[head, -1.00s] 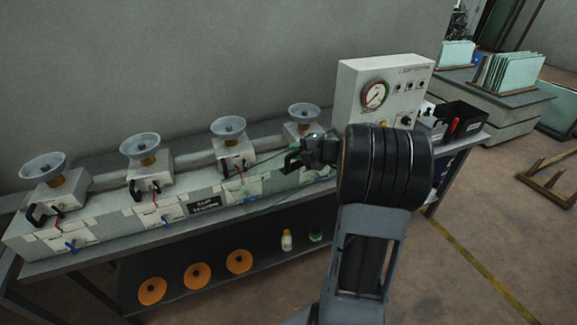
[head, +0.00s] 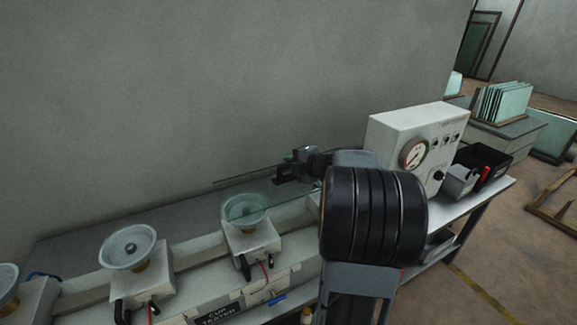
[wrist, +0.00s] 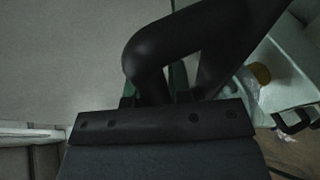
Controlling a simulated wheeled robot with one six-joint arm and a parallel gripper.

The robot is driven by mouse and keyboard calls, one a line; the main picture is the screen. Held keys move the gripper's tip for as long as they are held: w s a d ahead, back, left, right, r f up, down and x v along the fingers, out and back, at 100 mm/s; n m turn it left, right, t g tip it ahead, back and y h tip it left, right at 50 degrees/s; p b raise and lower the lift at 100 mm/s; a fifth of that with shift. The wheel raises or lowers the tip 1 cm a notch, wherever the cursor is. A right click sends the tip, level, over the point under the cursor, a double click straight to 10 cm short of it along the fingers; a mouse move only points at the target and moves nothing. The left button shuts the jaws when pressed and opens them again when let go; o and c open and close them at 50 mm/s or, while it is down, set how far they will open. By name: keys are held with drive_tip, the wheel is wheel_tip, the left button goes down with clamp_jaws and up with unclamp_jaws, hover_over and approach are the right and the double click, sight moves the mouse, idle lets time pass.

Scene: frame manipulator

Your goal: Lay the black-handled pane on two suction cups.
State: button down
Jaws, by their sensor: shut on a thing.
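My gripper (head: 300,168) is shut on the black handle (wrist: 160,48) of a clear, greenish glass pane (head: 272,198). The pane is held out to the left of the gripper and looks nearly flat. In the head view it overlaps a suction cup (head: 244,212), which shows through the glass; I cannot tell if they touch. A second grey cup (head: 128,248) stands uncovered to the left, and a third (head: 8,282) is cut off at the left edge. My arm hides the bench to the right of the overlapped cup. In the wrist view the handle covers much of the pane.
The cups stand on white blocks with black handles along a bench against a grey wall. A white control box with a gauge (head: 413,153) stands right of my arm, with a black bin (head: 488,163) beyond. More glass sheets (head: 503,102) stand in a rack behind.

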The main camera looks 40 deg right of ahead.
sight(290, 174)
drive_tip(key=shift+w+d+r, duration=0.1)
drive_tip(key=shift+w+r, duration=0.05)
drive_tip(key=shift+w, duration=0.25)
wheel_tip(290, 174, down, 5)
drive_tip(key=b, duration=0.6)
drive_tip(key=shift+s+p, duration=0.15)
drive_tip(key=shift+p, duration=0.2)
idle(0.6)
drive_tip(key=shift+f, duration=0.3)
idle(0.3)
drive_tip(key=c, duration=1.1)
unclamp_jaws()
drive_tip(key=shift+a, duration=0.2)
drive_tip(key=shift+o, duration=0.7)
drive_tip(key=shift+s+f, duration=0.1)
drive_tip(key=shift+f, duration=0.1)
drive_tip(key=v, duration=1.4)
drive_tip(key=shift+r, duration=0.15)
drive_tip(key=shift+a, duration=0.1)
